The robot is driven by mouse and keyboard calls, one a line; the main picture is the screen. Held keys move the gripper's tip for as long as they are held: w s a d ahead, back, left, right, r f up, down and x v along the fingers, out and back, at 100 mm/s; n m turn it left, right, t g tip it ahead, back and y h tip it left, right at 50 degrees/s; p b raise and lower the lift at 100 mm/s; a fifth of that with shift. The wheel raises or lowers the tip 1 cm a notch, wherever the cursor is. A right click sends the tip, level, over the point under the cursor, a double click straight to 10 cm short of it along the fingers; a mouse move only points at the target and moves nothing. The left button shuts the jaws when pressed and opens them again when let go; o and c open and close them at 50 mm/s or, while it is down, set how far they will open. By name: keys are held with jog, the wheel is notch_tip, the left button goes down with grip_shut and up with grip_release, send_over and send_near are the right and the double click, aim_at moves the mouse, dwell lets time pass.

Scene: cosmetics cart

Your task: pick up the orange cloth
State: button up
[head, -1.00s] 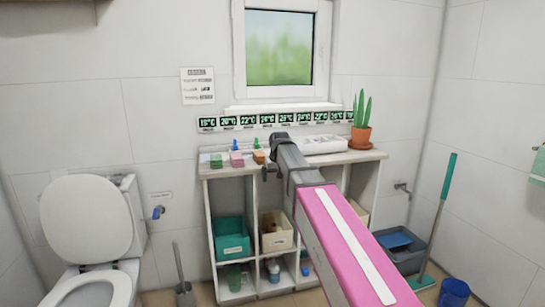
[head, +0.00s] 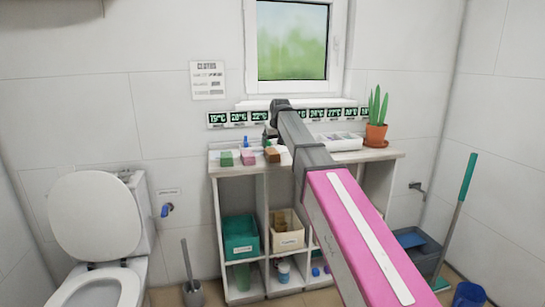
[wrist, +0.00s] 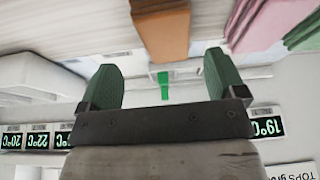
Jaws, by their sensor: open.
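The orange cloth (head: 272,155) is a small folded block on the cart top, at the right end of a row of cloths in the head view. In the wrist view, a brown-orange block (wrist: 163,30) shows at the top, beyond my fingertips.
Pink (head: 248,158) and green (head: 226,158) cloths lie left of the orange one. A small blue bottle (head: 245,141) stands behind them. A white tray (head: 340,141) and a potted plant (head: 376,132) stand to the right. The wall with temperature labels (head: 238,118) is close behind.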

aim_at(273, 151)
jog(key=shift+s+x, duration=0.1)
jog(key=shift+x, duration=1.45)
jog(key=shift+s+x, duration=0.15)
jog(key=shift+x, duration=1.4)
jog(key=shift+a, duration=0.2)
jog(key=shift+c, duration=0.3)
jog(key=c, duration=0.9)
